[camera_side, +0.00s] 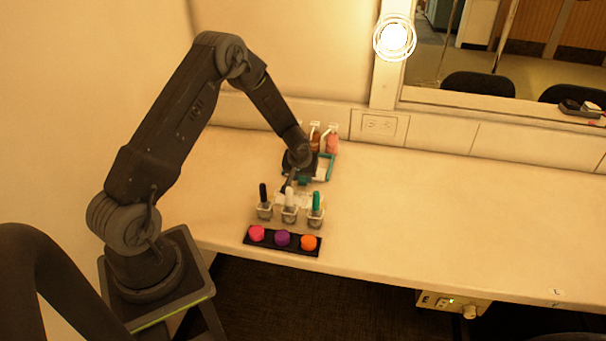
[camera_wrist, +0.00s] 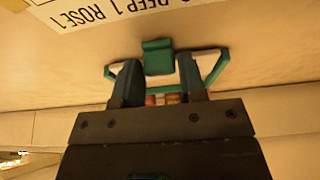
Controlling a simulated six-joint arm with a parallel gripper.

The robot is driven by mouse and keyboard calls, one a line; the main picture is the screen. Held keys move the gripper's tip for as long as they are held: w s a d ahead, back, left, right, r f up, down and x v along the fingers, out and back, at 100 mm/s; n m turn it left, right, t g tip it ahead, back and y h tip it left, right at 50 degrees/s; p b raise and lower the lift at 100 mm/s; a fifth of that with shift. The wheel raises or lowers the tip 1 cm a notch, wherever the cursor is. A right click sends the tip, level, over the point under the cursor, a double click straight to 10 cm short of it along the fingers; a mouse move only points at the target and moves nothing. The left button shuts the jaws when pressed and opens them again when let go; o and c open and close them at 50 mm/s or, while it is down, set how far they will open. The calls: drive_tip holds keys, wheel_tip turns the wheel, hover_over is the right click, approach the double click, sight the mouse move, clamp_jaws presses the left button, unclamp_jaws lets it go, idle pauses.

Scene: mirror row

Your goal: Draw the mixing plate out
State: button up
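The mixing plate (camera_side: 329,169) is pale with a teal rim and lies at the back of the counter, partly hidden by my gripper in the side view. In the wrist view its rim (camera_wrist: 219,66) and a raised teal tab (camera_wrist: 157,57) show. My gripper (camera_side: 303,177) is low over the plate's near left part. In the wrist view my gripper (camera_wrist: 159,72) has its two fingers apart, one on each side of the tab, with gaps showing. Whether the fingertips reach down around the tab is not clear.
Pump bottles (camera_side: 332,139) stand against the back wall behind the plate. Jars with upright handles (camera_side: 289,213) and a black tray of coloured pots (camera_side: 282,240) stand in front. A printed card (camera_wrist: 105,14) lies near the plate. The counter (camera_side: 430,210) is clear to the right.

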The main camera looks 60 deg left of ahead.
drive_tip(key=o, duration=0.3)
drive_tip(key=shift+o, duration=0.2)
drive_tip(key=v, duration=1.4)
drive_tip(key=s+d+r+m+t, duration=0.1)
drive_tip(key=s+d+r+m, duration=0.15)
drive_tip(key=d+r, duration=0.3)
drive_tip(key=s+d+r+m, duration=0.1)
drive_tip(key=s+d+r, duration=0.35)
drive_tip(key=r, duration=0.25)
drive_tip(key=s+d+r+m+t+h, duration=0.1)
drive_tip(key=s+d+r+m+h, duration=0.2)
drive_tip(key=s+d, duration=0.8)
drive_tip(key=s+r+m, duration=0.2)
drive_tip(key=s, duration=0.2)
